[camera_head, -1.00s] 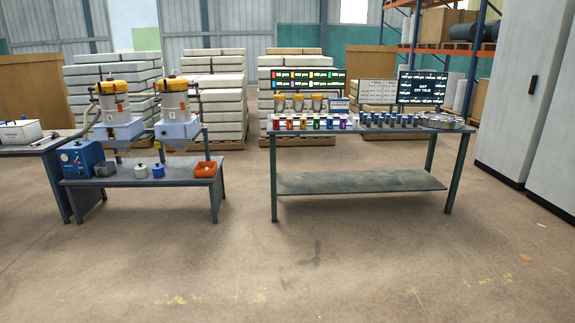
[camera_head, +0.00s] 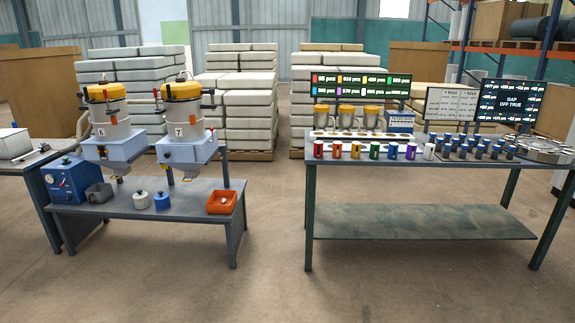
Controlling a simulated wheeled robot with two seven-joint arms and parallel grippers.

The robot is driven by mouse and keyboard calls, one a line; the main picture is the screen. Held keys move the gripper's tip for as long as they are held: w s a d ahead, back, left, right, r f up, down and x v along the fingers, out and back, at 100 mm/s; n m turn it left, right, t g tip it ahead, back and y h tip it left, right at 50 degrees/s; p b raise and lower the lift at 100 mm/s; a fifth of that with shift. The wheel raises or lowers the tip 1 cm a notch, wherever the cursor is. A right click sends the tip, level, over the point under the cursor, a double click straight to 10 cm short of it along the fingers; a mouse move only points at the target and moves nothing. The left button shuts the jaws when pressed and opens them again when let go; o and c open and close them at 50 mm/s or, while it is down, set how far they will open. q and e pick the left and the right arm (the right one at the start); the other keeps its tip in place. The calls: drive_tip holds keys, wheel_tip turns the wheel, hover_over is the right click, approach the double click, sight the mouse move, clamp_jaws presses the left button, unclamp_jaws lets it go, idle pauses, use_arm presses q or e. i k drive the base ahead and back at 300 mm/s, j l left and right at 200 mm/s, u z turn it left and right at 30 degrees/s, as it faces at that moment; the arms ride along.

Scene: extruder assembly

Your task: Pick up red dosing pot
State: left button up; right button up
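The red dosing pot (camera_head: 318,149) stands upright at the left end of a row of small coloured pots on the right-hand table (camera_head: 335,167), near its front edge. An orange pot (camera_head: 337,150) stands just to its right, followed by a yellow pot (camera_head: 356,150) and several more in other colours. Neither of my grippers shows in the head view, so their state is hidden.
Behind the row stand several yellow-topped canisters (camera_head: 346,117) and a lit display (camera_head: 360,84). Dark-blue pieces (camera_head: 470,147) stand to the right. The left table (camera_head: 120,207) carries an orange bin (camera_head: 221,202). Open floor (camera_head: 270,280) lies in front.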

sight(318, 146)
drive_tip(key=i, duration=2.2)
